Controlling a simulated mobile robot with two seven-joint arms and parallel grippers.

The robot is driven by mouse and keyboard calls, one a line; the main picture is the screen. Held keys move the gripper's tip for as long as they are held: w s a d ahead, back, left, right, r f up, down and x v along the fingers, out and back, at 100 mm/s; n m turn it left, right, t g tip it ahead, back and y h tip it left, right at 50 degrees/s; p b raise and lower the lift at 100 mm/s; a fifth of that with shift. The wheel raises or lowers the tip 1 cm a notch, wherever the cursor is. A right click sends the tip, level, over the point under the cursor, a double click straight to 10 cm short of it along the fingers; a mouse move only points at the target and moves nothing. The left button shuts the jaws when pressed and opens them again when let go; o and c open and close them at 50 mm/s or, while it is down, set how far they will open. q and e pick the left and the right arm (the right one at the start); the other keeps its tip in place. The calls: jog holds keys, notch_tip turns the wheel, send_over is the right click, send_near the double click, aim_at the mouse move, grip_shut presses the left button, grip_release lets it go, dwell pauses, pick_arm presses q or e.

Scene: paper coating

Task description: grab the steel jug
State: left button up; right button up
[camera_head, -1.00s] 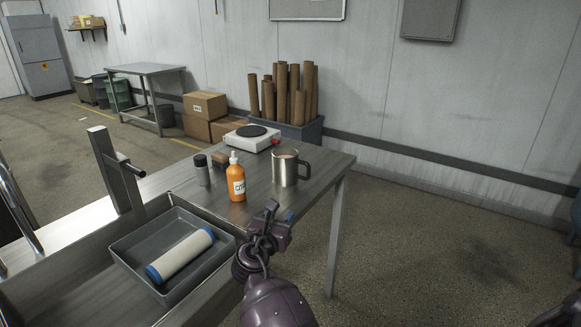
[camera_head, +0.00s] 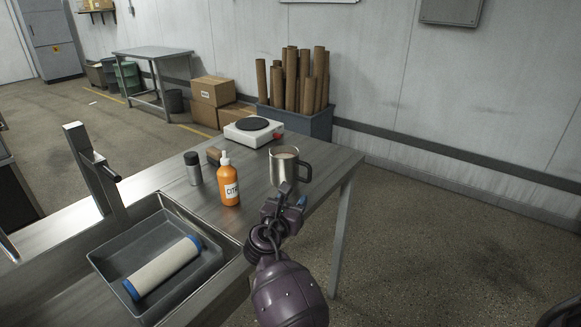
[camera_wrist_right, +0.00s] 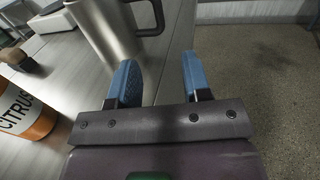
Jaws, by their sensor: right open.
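The steel jug (camera_head: 281,170) stands upright on the metal table, its dark handle on the right side. In the right wrist view the jug (camera_wrist_right: 108,28) is at the upper left, its top cut off, with the black handle (camera_wrist_right: 157,18) pointing right. My right gripper (camera_head: 293,194) is in front of the jug on the near side, and seems apart from it. In the right wrist view its two blue fingers (camera_wrist_right: 160,75) are spread with nothing between them; the handle lies just beyond them. My left gripper is not in view.
A hot plate (camera_head: 253,132) is behind. A grey tray (camera_head: 112,262) holding a roller (camera_head: 163,268) is at the front left. The table's right edge is close to the jug.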

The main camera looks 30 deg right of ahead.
aim_at(309, 176)
jog(key=shift+b+x, duration=0.7)
jog(key=shift+x, duration=4.8)
jog(key=shift+a+r, duration=0.1)
jog(key=shift+r, duration=0.05)
jog(key=shift+c, duration=0.2)
grip_shut()
